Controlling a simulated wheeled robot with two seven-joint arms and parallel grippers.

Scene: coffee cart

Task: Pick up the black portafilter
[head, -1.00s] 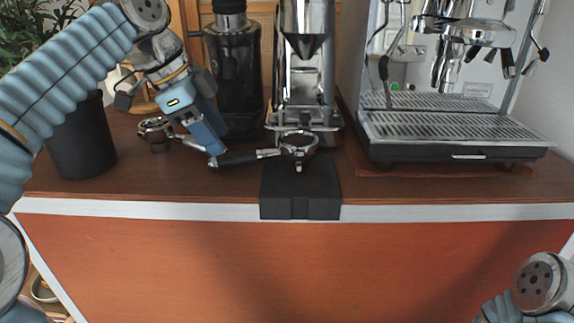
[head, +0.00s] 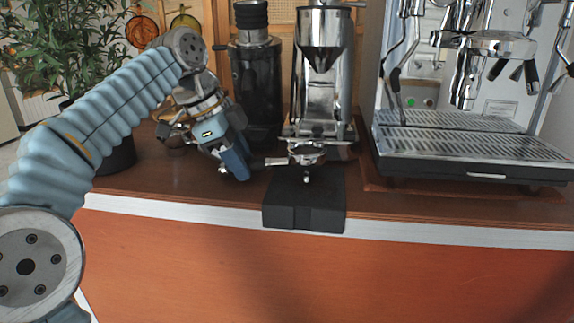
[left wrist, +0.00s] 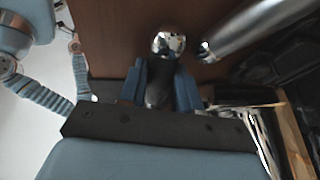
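The black portafilter (head: 307,153) has a chrome head that rests at the black stand (head: 304,205), in front of the grinder. Its dark handle points left, toward my left gripper (head: 238,168), which hides most of it in the head view. In the left wrist view the dark handle (left wrist: 158,88) lies between the two blue fingers of my left gripper (left wrist: 162,85) and fills the gap between them. A shiny chrome part (left wrist: 168,42) shows just beyond the fingertips. I see no lift of the portafilter. My right gripper is out of view.
A chrome grinder (head: 322,75) and a dark grinder (head: 255,90) stand behind. The espresso machine (head: 470,150) stands at the right. Another metal portafilter (head: 172,135) is partly hidden behind my left arm.

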